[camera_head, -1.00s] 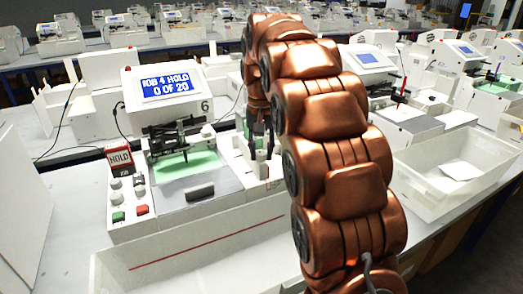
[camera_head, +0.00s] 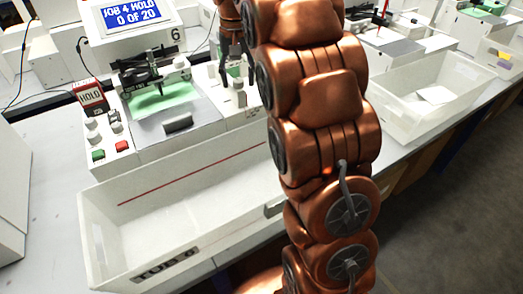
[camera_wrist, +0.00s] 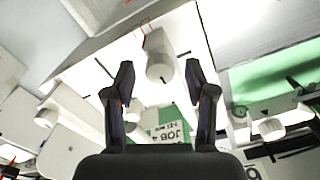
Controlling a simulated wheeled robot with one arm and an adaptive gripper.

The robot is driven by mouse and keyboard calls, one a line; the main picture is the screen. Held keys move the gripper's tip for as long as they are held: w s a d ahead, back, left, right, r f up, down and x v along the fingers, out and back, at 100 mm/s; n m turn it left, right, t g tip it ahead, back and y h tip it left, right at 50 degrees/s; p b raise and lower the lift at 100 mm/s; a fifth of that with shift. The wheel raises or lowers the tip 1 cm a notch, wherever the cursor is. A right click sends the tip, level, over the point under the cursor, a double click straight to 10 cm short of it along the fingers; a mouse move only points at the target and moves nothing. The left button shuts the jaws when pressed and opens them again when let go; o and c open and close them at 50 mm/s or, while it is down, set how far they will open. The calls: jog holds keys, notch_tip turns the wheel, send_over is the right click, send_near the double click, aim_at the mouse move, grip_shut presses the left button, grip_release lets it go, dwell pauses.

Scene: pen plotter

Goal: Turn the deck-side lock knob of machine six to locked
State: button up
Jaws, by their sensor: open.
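Machine six has a blue screen (camera_head: 131,13) reading "JOB 4 HOLD 0 OF 20" and a "6" beside it. Its deck (camera_head: 205,118) has green material (camera_head: 160,97) on it. A white cylindrical knob (camera_head: 239,96) stands on the panel right of the deck. In the wrist view, a white knob (camera_wrist: 160,62), apparently the same one, shows just beyond and between my fingertips. My gripper (camera_wrist: 157,78) is open and empty, and does not visibly touch it. In the head view my gripper (camera_head: 236,62) is partly hidden by my arm. The knob's setting and markings are unreadable.
Left of the deck are white knobs, a green button (camera_head: 98,155), a red button (camera_head: 122,146) and a HOLD box (camera_head: 90,97). Another tub (camera_head: 400,120) is at right. A green JOB 4 card (camera_wrist: 170,135) lies near my gripper.

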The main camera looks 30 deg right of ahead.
aim_at(237, 80)
jog(key=n, duration=0.4)
jog(key=shift+n, duration=0.3)
jog(key=n, duration=0.4)
jog(key=shift+p, duration=0.35)
jog(key=n+p, duration=0.1)
jog(key=n, duration=0.3)
jog(key=shift+n, duration=0.3)
jog(key=n+p, duration=0.1)
jog(key=n, duration=0.3)
jog(key=shift+a, duration=0.1)
jog(key=shift+r, duration=0.15)
jog(key=shift+r+b, duration=0.5)
jog(key=shift+r, duration=3.15)
jog(key=shift+s+r, duration=0.1)
jog(key=s+a+f+m+p, duration=0.1)
jog(key=s+a+f+m, duration=0.2)
jog(key=s, duration=0.7)
jog(key=s+a+f+m+g+p, duration=0.1)
jog(key=s+a+f+m+p, duration=0.1)
jog(key=s, duration=0.8)
jog(key=s+a+f+m+p, duration=0.2)
jog(key=s+a+f+m, duration=0.2)
jog(key=s, duration=0.6)
jog(key=shift+a+m+g, duration=0.3)
jog(key=shift+a+m, duration=0.25)
jog(key=shift+m, duration=0.55)
